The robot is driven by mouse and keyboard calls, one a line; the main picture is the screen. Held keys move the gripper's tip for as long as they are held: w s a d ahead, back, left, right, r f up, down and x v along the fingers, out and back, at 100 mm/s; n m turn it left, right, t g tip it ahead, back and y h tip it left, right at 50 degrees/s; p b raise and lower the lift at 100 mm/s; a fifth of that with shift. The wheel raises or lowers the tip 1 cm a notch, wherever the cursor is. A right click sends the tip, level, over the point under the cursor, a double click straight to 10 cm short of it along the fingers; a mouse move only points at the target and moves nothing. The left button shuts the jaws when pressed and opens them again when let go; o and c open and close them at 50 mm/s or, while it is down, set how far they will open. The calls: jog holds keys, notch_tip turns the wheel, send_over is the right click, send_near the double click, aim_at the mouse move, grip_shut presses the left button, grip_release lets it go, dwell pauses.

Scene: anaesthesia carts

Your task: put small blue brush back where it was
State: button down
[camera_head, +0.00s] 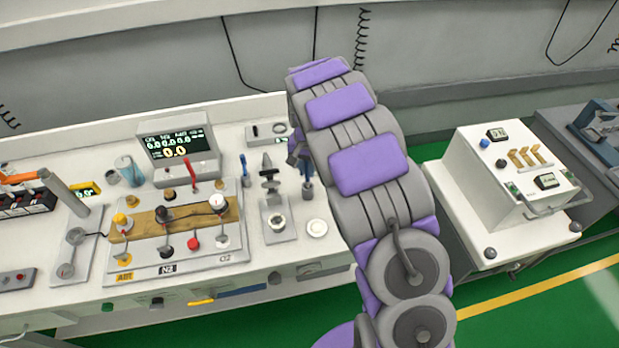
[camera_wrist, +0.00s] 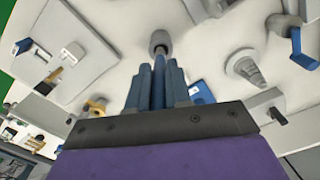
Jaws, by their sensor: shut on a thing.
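My gripper (camera_head: 302,158) hangs over the white counter, partly hidden behind my arm in the head view. In the wrist view my gripper (camera_wrist: 158,86) is shut, its blue-grey fingers around a slim blue shaft, which I take as the small blue brush (camera_wrist: 159,68). A grey rounded piece shows just beyond the fingertips; I cannot tell whether it is the brush's end or a holder on the counter. In the head view a blue piece (camera_head: 307,190) shows below the gripper, close to the counter top. Whether it touches the counter is unclear.
The white counter (camera_head: 262,268) carries a valve panel (camera_head: 200,255), a display box (camera_head: 178,148), a grey stand (camera_head: 277,222) and a white disc (camera_head: 316,228) close by the gripper. A thin blue tool (camera_head: 244,166) stands left of it. A white cart (camera_head: 500,230) is at right.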

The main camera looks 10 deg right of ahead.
aim_at(308, 181)
jog(key=f, duration=0.4)
jog(key=shift+a+b, duration=0.35)
jog(key=shift+b, duration=0.05)
jog(key=shift+w+d+f, duration=0.1)
jog(key=shift+d, duration=0.3)
jog(key=c, duration=1.4)
grip_release()
jog(key=shift+d, duration=0.1)
jog(key=o, duration=0.3)
jog(key=shift+o, duration=0.2)
jog(key=shift+a, duration=0.35)
